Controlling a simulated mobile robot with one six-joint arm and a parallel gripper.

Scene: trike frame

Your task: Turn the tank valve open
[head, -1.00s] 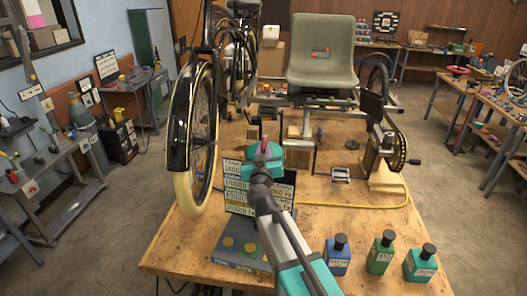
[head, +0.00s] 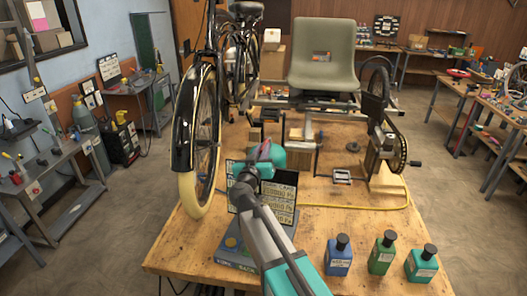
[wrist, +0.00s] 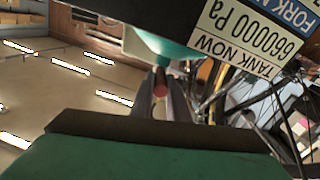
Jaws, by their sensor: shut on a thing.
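My gripper (wrist: 160,85) is shut on a small reddish piece, which looks like the tank valve's handle (wrist: 160,83), in the wrist view. Its grey fingers lie on both sides of it. A teal rounded surface (wrist: 165,50) shows just beyond the fingertips; I cannot tell how much of the tank it is. In the head view my gripper (head: 265,151) is over the bench behind the readout board (head: 277,203), and my arm hides much of the valve area. The label in the wrist view reads "TANK NOW 660000 Pa" (wrist: 237,36).
The trike's front wheel (head: 201,140) stands close on the left. The seat (head: 322,55) and frame are behind. A blue bottle (head: 338,258), a green bottle (head: 382,255) and a teal bottle (head: 421,266) stand at the bench's front right. A yellow hose (head: 370,207) crosses the bench.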

